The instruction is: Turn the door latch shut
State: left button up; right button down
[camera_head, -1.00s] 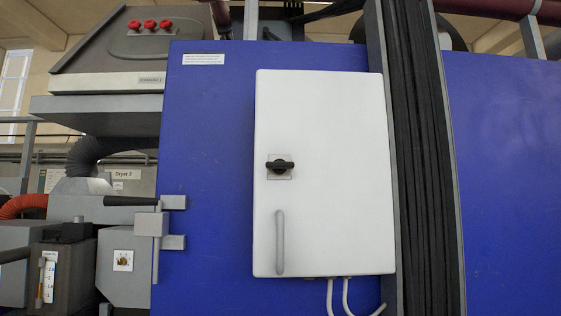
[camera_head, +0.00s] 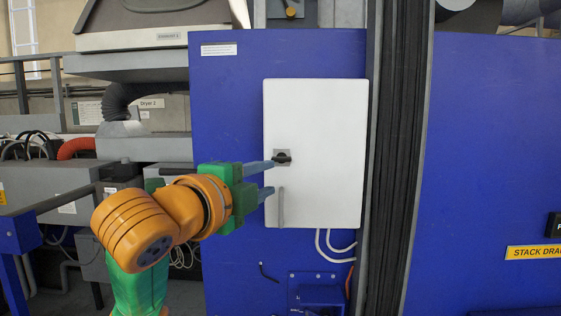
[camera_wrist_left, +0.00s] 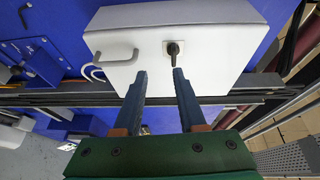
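The white cabinet door (camera_head: 325,150) appears closed on the blue machine panel. Its black latch knob (camera_head: 282,158) sits on a small square plate, with its grip lying level. Below it is a grey upright bar handle (camera_head: 281,208). My left gripper (camera_head: 270,177) is open and empty, its blue fingers pointing at the door, the upper tip close to the knob. In the left wrist view the knob (camera_wrist_left: 173,48) shows just beyond the fingertips (camera_wrist_left: 159,72), nearer the right finger. I cannot tell whether a finger touches it. My right gripper is out of view.
Dark vertical hoses (camera_head: 400,150) run right of the cabinet. White cables (camera_head: 335,248) hang below it. Grey dryer housings (camera_head: 60,165) stand at the left behind my arm. The blue panel (camera_head: 480,170) at the right is flat and open.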

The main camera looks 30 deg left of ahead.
aim_at(279, 160)
pick_arm(q)
jog(key=w+p, duration=0.1)
jog(key=w+r+p, duration=0.1)
jog(key=w, duration=0.1)
jog(key=w+a+r+p, duration=0.1)
jog(key=w, duration=0.1)
jog(key=shift+w, duration=0.25)
jog(key=shift+w+a+f, duration=0.15)
jog(key=shift+w+a, duration=0.05)
jog(key=shift+a, duration=0.05)
jog(key=shift+s, duration=0.2)
grip_shut()
